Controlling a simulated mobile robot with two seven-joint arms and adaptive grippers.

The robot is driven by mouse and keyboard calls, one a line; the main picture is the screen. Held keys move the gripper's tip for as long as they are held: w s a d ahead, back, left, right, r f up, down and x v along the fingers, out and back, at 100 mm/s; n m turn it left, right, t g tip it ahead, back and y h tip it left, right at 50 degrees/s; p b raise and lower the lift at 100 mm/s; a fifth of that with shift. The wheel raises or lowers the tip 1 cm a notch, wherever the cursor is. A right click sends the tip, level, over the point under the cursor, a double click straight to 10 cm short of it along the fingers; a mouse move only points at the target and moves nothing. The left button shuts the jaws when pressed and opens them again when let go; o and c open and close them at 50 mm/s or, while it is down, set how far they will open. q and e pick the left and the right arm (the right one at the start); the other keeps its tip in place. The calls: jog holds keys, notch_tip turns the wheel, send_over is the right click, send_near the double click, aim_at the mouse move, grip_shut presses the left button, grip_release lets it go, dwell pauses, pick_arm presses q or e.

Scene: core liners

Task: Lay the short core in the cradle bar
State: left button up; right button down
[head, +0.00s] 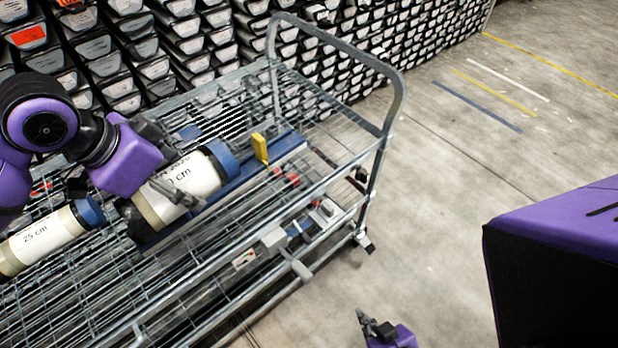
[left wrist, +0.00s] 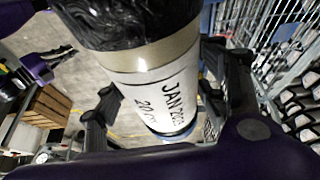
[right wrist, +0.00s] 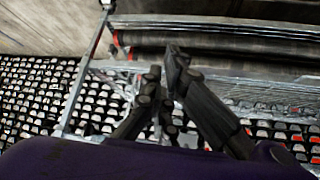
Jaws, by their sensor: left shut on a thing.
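The short core (head: 192,180) is a white tube with a "20 cm" label, a blue cap at one end and a beige band at the other. My left gripper (head: 160,160) is shut around it. In the left wrist view the core (left wrist: 155,85) lies between both fingers (left wrist: 165,105). The blue cradle bar (head: 285,148) runs under the core along the cart, with a yellow upright piece (head: 260,148) beyond the blue cap. Whether the core touches the bar is unclear. My right gripper (head: 375,328) is away from the cart; its fingers (right wrist: 164,72) are close together and empty.
A longer core (head: 42,238) marked "25 cm" lies on the wire cart (head: 215,268), left of the held one. The cart's tubular handle (head: 392,105) rises at its far right end. Racks of core trays (head: 170,45) stand behind.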

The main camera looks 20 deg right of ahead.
pick_arm(q)
jog(key=shift+w+d, duration=0.15)
jog(key=shift+d, duration=0.15)
jog(key=w+d+f, duration=0.2)
jog(key=w+f, duration=0.1)
jog(key=w, duration=0.1)
jog(key=w+d+f+b, duration=0.1)
jog(key=w+d+f, duration=0.1)
jog(key=w+f, duration=0.1)
jog(key=w+d+f, duration=0.2)
jog(key=w+f, duration=0.1)
jog(key=w, duration=0.2)
jog(key=shift+w+f, duration=0.1)
jog(key=shift+f, duration=1.7)
pick_arm(e)
jog(key=shift+f, duration=0.5)
pick_arm(q)
jog(key=shift+f, duration=0.2)
jog(key=o, duration=1.8)
jog(key=shift+f, duration=0.1)
jog(key=o, duration=0.3)
pick_arm(e)
jog(key=shift+f, duration=0.1)
